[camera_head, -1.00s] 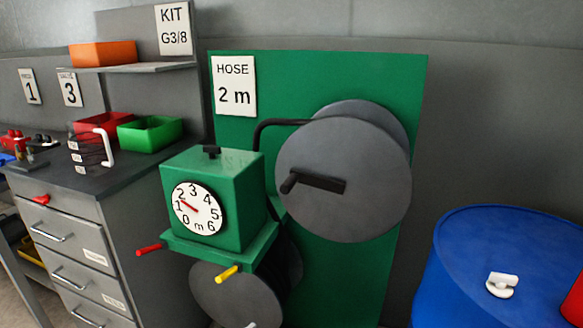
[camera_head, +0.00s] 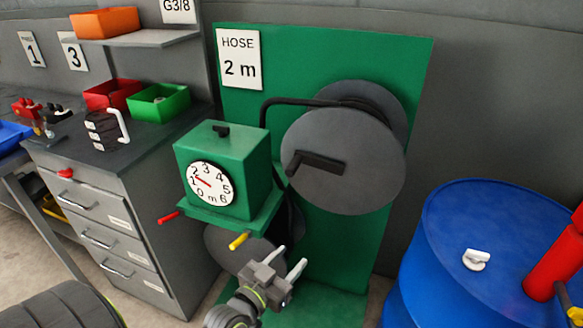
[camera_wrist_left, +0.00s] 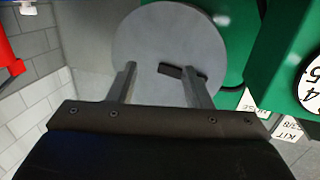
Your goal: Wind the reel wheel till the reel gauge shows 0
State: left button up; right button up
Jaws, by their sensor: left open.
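The reel wheel is a large grey disc (camera_head: 360,175) with a black crank handle (camera_head: 320,162), mounted on a green panel at the centre right of the head view. The reel gauge (camera_head: 210,184) is a white dial on a green box left of the wheel; its red needle points between 1 and 2. My left gripper (camera_head: 292,258) is open and empty, below the wheel and in front of the panel. In the left wrist view, the wheel (camera_wrist_left: 150,35) and its dark handle (camera_wrist_left: 180,73) show beyond the spread fingers, apart from them. My right gripper is not in view.
A second grey disc (camera_head: 225,245) is partly hidden behind the gripper. A blue drum (camera_head: 450,250) stands at right, a grey drawer cabinet (camera_head: 130,200) at left.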

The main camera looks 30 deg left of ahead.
aim_at(289, 177)
pick_arm(q)
jog(key=w+a+r+n+t+y, duration=0.2)
jog(key=a+r+n+t+y, duration=0.25)
jog(key=a+y, duration=0.2)
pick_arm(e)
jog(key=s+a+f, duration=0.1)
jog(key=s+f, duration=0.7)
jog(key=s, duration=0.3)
pick_arm(q)
jog(key=shift+n, duration=0.25)
jog(key=p+x, duration=0.2)
jog(key=x, duration=0.5)
jog(key=p+x, duration=0.3)
jog(key=x, duration=0.5)
jog(key=shift+w+d+r, duration=0.15)
jog(key=shift+w+r, duration=0.05)
jog(key=shift+r, duration=0.05)
jog(key=shift+w+r, duration=0.15)
jog(key=shift+w, duration=0.35)
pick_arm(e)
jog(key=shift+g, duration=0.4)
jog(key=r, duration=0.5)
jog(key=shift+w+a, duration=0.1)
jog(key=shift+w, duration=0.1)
pick_arm(q)
grip_shut()
